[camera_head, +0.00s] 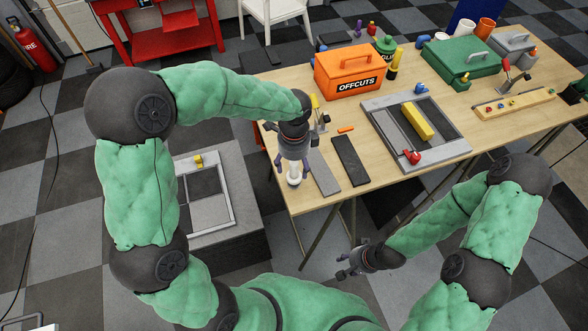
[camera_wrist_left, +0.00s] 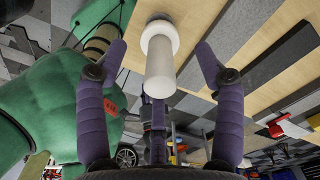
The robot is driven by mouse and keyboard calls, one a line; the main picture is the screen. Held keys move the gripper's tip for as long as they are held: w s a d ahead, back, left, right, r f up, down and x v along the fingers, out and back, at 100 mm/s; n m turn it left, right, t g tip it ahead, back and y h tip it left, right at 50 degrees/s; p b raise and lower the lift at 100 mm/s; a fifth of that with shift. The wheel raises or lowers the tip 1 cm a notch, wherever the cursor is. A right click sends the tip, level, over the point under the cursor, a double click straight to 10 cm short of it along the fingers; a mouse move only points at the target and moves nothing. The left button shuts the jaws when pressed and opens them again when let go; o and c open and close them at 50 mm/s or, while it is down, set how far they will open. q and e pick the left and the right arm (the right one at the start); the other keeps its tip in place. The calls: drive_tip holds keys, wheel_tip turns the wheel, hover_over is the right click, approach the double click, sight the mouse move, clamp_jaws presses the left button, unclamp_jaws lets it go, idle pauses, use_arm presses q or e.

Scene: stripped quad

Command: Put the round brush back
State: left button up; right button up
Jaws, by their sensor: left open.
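A white cylinder with a wider round collar (camera_wrist_left: 161,70), which may be the round brush, shows in the left wrist view between my left gripper's (camera_wrist_left: 160,52) two purple fingers. The fingers are open, with a gap on each side of it. In the head view the white piece (camera_head: 294,173) is at the table's near left corner, just below my left gripper (camera_head: 291,163). Whether it touches the table is unclear. My right gripper (camera_head: 343,264) is low in front of the table, away from the objects; its finger opening is hard to tell.
On the wooden table (camera_head: 310,203), a dark bar (camera_head: 350,161) and a grey bar (camera_head: 323,172) lie right of my left gripper. A grey tray (camera_head: 447,150) holds a yellow block (camera_head: 418,122). An orange offcuts box (camera_head: 349,72) stands behind. A grey block with a frame (camera_head: 235,190) stands left.

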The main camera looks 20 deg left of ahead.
use_arm(q)
wheel_tip(320, 180, up, 6)
drive_tip(key=shift+r+p, duration=0.1)
drive_tip(key=shift+p, duration=0.4)
idle(1.1)
